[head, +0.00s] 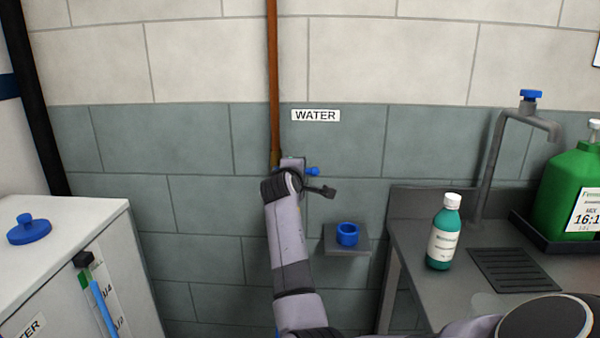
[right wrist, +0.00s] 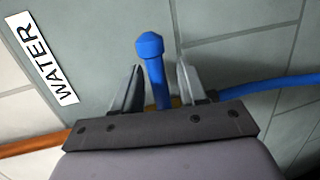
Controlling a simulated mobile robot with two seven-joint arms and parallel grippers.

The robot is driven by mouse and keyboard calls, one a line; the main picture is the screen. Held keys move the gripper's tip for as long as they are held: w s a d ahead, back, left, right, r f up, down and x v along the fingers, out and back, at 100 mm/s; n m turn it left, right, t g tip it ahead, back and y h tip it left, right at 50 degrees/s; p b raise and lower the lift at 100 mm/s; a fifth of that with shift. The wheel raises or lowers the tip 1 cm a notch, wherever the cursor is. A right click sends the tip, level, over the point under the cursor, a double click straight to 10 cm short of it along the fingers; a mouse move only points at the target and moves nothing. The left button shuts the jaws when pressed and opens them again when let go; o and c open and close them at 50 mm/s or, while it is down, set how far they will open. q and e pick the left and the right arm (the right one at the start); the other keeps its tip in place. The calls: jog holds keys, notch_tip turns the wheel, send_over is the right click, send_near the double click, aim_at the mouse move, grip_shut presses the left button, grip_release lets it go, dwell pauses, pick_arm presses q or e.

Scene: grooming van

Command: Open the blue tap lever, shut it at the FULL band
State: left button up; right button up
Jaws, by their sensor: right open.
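The blue tap lever (head: 312,171) is at the wall below the WATER label (head: 316,115), next to the copper pipe. In the right wrist view the lever (right wrist: 150,48) stands between the two fingers of my right gripper (right wrist: 159,72), which is open around it. A gap shows on the right finger's side; I cannot tell whether the left finger touches. In the head view my right arm hides most of the tap body. The white tank (head: 60,215) at left has a sight tube with a blue column (head: 102,305), its top near a green band (head: 84,279). My left gripper is not in view.
A blue cap (head: 30,229) lies on the tank top. A blue ring-shaped holder (head: 347,234) sits on a small wall shelf. At right a teal bottle (head: 443,235), a sink tap (head: 530,96) and a green jug (head: 567,192) stand on the counter. A blue hose (right wrist: 270,86) runs right.

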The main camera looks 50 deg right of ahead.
jog(key=v, duration=0.7)
jog(key=shift+f, duration=0.1)
dwell(1.2)
jog(key=s+a+f+n+t+y+p, duration=0.1)
jog(key=s+a+f+t+y, duration=0.2)
jog(key=a+f, duration=0.65)
jog(key=s+a+f+t+y+p, duration=0.1)
jog(key=a+f+t+y, duration=0.1)
jog(key=a+f+y, duration=0.75)
jog(key=s+a+f+m+g+y, duration=0.1)
jog(key=s+a+f+m, duration=0.1)
jog(key=s+a+f, duration=0.4)
jog(key=s+a+f+m+g+y, duration=0.1)
jog(key=s+a+f+m+y, duration=0.1)
jog(key=s+a+f, duration=0.5)
jog(key=s+f+p, duration=0.1)
jog(key=s, duration=0.5)
jog(key=shift+s+f+m, duration=0.25)
jog(key=shift+f+m, duration=0.05)
jog(key=shift+f, duration=0.1)
